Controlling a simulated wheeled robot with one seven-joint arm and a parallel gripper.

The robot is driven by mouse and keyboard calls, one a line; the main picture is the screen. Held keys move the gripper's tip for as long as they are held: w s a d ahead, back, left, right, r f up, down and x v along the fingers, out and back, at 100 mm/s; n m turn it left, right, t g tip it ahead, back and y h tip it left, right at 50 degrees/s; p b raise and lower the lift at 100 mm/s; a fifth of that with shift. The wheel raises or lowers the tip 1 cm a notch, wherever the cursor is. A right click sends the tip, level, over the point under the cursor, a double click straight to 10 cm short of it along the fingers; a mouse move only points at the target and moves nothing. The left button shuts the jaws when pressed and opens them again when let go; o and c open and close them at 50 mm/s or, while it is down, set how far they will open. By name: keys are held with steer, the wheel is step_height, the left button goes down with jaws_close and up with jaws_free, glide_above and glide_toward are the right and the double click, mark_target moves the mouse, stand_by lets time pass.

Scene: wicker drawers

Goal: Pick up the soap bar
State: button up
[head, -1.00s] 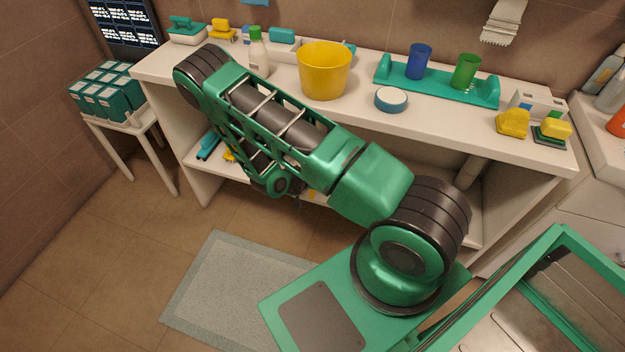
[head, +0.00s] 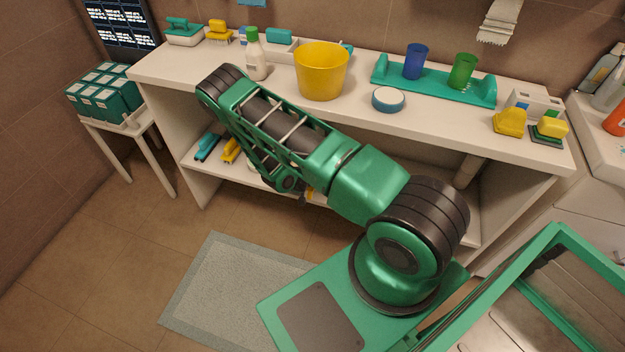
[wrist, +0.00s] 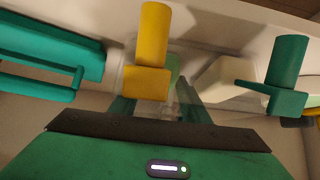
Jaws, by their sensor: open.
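I cannot tell for certain which thing is the soap bar. In the wrist view, a small pale green piece (wrist: 174,70), partly hidden behind a yellow brush-like item, may be it. A cream block (wrist: 222,80) lies to its right, against a green-handled item. My gripper (wrist: 158,104) shows at the bottom middle of the wrist view, open, its fingers pointing towards the yellow item (wrist: 150,70) and the pale green piece. I see nothing held.
The lower shelf (head: 262,176) holds a teal item (head: 207,146) and a yellow item (head: 231,150). On the counter stand a white bottle (head: 256,60), a yellow bucket (head: 321,72), a round blue-white tin (head: 388,99) and a teal rack (head: 436,88) with cups.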

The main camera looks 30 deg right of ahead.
steer(key=c, duration=0.9)
